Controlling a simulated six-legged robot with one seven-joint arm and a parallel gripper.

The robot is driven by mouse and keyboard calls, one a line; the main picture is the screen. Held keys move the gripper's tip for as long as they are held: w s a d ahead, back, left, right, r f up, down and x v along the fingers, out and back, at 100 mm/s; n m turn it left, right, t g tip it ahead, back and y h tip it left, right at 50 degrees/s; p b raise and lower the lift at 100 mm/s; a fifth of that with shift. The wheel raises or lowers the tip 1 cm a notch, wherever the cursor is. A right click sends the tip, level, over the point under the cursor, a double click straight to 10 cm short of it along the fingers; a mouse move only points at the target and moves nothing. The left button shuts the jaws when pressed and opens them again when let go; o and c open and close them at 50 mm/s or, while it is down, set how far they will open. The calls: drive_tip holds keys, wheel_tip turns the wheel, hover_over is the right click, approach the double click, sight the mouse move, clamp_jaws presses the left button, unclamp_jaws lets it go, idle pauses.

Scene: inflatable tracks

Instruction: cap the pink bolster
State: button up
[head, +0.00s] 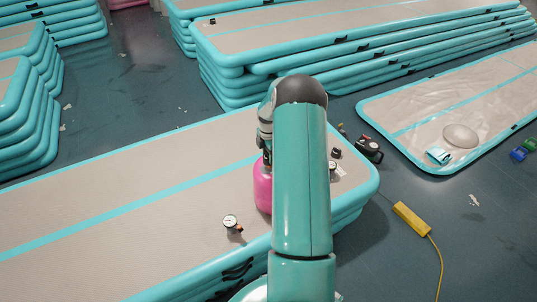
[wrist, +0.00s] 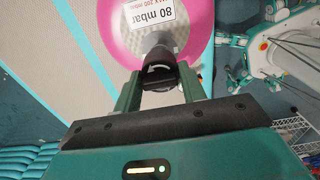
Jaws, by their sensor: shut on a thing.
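The pink bolster (head: 263,187) stands upright on the beige and teal inflatable track (head: 130,190), partly hidden behind my arm. In the wrist view the bolster (wrist: 118,30) carries a white label reading "80 mbar" and a pale round valve (wrist: 148,44). My gripper (wrist: 160,86) is shut on a black cap (wrist: 157,74) with a white curved arrow. The cap is right at the valve; I cannot tell whether it is seated or just in front. In the head view my arm hides most of the gripper and the cap.
A pressure gauge (head: 231,222) lies on the track left of the bolster. Another gauge (head: 332,166) and a small black part (head: 336,153) are to the right. A black pump (head: 368,149) and a yellow power strip (head: 411,218) are right of the track. Stacked tracks (head: 330,65) stand behind.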

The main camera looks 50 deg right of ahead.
drive_tip(key=shift+f, duration=2.05)
drive_tip(key=n, duration=1)
idle(0.4)
drive_tip(key=shift+n, duration=0.3)
drive_tip(key=n, duration=0.4)
drive_tip(key=o, duration=1)
drive_tip(key=shift+o, duration=0.2)
